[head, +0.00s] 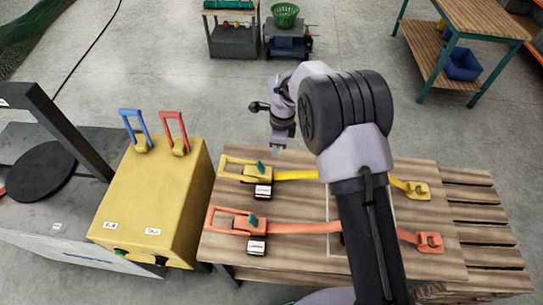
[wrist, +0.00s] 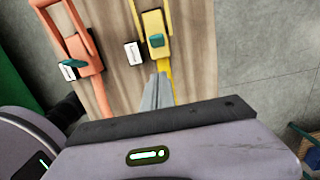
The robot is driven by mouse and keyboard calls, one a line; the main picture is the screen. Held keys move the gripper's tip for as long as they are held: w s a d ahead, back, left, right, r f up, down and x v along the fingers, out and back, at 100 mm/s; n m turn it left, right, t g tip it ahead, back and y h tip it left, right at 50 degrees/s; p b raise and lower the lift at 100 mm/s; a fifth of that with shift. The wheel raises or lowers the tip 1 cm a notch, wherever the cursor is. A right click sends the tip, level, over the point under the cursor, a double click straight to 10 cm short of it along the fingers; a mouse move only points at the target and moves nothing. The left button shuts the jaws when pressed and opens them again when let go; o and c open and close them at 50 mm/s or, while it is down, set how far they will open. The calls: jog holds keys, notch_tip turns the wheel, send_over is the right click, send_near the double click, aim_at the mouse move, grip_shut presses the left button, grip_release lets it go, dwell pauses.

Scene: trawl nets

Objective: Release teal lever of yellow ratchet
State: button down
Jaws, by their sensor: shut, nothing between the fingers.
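The yellow ratchet (head: 254,174) lies at the far left part of the wooden table, with a yellow strap running right from it. Its teal lever (head: 261,167) sits on its top. In the wrist view the yellow ratchet (wrist: 153,24) is at the upper middle and its teal lever (wrist: 156,40) is just beyond my fingertips. My gripper (head: 277,151) is shut and empty, above the table's far edge, right of the ratchet. In the wrist view my gripper (wrist: 161,77) points toward the ratchet; the picture does not show clear contact.
An orange ratchet (head: 243,222) with its own teal lever (head: 253,220) lies nearer on the wooden table (head: 290,205). A yellow box (head: 150,205) with blue and red handles stands left. My arm hides part of the straps.

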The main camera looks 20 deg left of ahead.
jog(key=r, duration=0.5)
jog(key=shift+a+r+p, duration=0.3)
jog(key=shift+a, duration=0.1)
